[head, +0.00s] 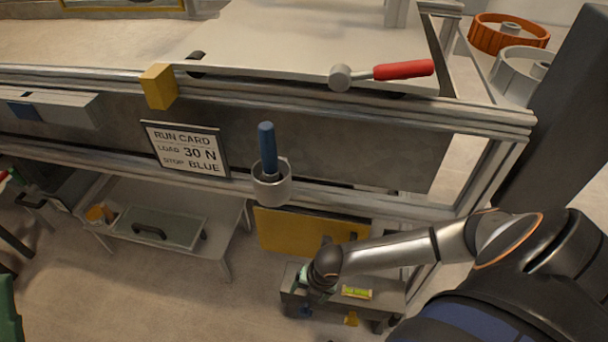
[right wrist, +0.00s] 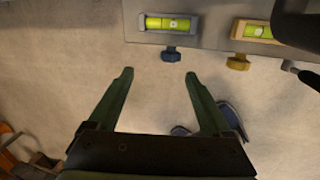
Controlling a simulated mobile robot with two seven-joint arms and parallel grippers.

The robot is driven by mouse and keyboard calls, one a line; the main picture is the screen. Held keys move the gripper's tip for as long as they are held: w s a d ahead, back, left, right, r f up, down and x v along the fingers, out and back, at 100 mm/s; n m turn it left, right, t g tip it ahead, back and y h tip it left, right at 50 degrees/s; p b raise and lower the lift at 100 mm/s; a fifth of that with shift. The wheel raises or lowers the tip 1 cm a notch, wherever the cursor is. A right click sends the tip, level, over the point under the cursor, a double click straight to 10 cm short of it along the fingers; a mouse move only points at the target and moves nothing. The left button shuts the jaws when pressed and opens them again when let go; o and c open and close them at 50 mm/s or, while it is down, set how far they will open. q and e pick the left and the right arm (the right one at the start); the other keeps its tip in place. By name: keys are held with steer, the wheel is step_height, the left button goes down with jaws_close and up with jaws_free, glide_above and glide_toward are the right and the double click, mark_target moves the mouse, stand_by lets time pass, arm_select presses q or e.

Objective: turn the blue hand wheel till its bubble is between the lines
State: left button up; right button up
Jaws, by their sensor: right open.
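The blue hand wheel (right wrist: 171,55) hangs on a short stem below the front edge of a grey block (right wrist: 205,22). Its level vial (right wrist: 168,23), yellow-green in a grey frame, lies above it; the bubble shows near the middle, but too small to place against the lines. In the head view the blue wheel (head: 305,312) shows low beside my right gripper (head: 308,292), which hides its vial. In the right wrist view my right gripper (right wrist: 158,73) is open and empty, its fingertips just short of the wheel, apart from it. My left gripper is not in view.
A yellow wheel (right wrist: 238,63) with its own vial (right wrist: 258,31) sits right of the blue one. A yellow panel (head: 285,230) stands behind the grey bench (head: 385,303). Above are a run card (head: 186,148), a blue-handled cup (head: 270,185) and a red-handled hammer (head: 400,70).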

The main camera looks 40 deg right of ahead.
mark_target(306, 310)
steer(key=shift+g, duration=0.4)
steer(key=f+b, duration=0.2)
steer(key=f, duration=0.1)
steer(key=f+b, duration=0.2)
steer(key=f, duration=0.2)
steer(key=f+b, duration=0.2)
steer(key=f, duration=0.2)
steer(key=shift+s+a, duration=0.1)
steer(key=shift+a, duration=0.2)
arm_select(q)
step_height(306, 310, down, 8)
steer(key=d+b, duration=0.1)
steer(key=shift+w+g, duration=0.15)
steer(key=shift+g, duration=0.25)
arm_select(e)
steer(key=shift+f, duration=0.7)
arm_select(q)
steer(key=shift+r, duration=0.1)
arm_select(e)
steer(key=c, duration=0.4)
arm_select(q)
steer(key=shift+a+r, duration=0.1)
arm_select(e)
jaws_close()
